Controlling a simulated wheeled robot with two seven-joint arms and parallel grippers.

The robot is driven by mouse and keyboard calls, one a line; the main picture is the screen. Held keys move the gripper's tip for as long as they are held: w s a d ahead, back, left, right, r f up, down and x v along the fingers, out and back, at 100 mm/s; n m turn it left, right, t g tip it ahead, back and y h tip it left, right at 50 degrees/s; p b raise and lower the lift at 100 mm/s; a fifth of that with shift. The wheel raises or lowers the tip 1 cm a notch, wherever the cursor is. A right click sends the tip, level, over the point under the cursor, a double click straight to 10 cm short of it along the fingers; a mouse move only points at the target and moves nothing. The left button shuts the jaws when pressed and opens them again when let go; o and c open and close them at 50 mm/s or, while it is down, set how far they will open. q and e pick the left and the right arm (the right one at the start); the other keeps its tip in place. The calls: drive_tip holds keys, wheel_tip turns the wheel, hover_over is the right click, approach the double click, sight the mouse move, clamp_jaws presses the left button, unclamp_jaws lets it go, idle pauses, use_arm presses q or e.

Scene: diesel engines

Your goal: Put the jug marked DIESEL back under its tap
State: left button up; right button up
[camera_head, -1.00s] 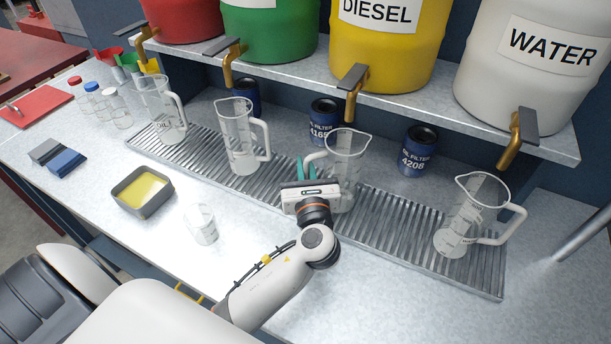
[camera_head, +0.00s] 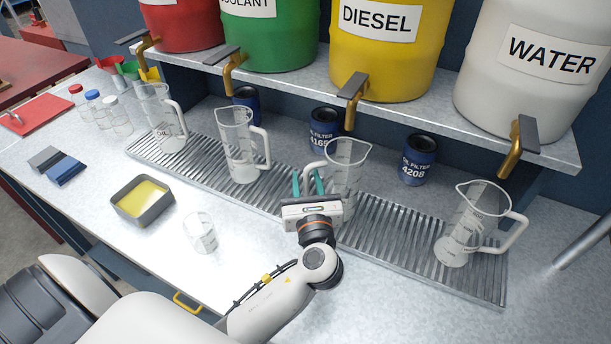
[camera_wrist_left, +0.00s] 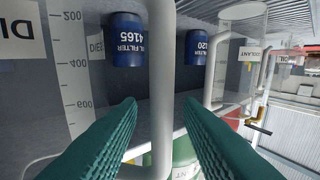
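The DIESEL jug (camera_head: 349,168) is a clear measuring jug. It stands upright on the ribbed drip grate (camera_head: 384,232), below the brass tap (camera_head: 351,98) of the yellow DIESEL drum (camera_head: 385,50). My left gripper (camera_head: 308,180) is at the jug's handle side, and its body hides part of the jug's base. In the left wrist view the white handle (camera_wrist_left: 162,90) runs between the two teal fingers (camera_wrist_left: 160,105), with a gap on each side. The jug's scale and part of its label (camera_wrist_left: 16,36) show at the left there. My right gripper is in no view.
A coolant jug (camera_head: 240,145) stands left on the grate and another jug (camera_head: 470,225) right, near the WATER tap (camera_head: 518,148). Blue oil filters (camera_head: 418,160) stand behind. A small beaker (camera_head: 200,232) and a yellow-filled tray (camera_head: 142,200) are on the bench in front.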

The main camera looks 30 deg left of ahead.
use_arm(q)
drive_tip(key=b+v, duration=0.1)
drive_tip(key=v, duration=0.9)
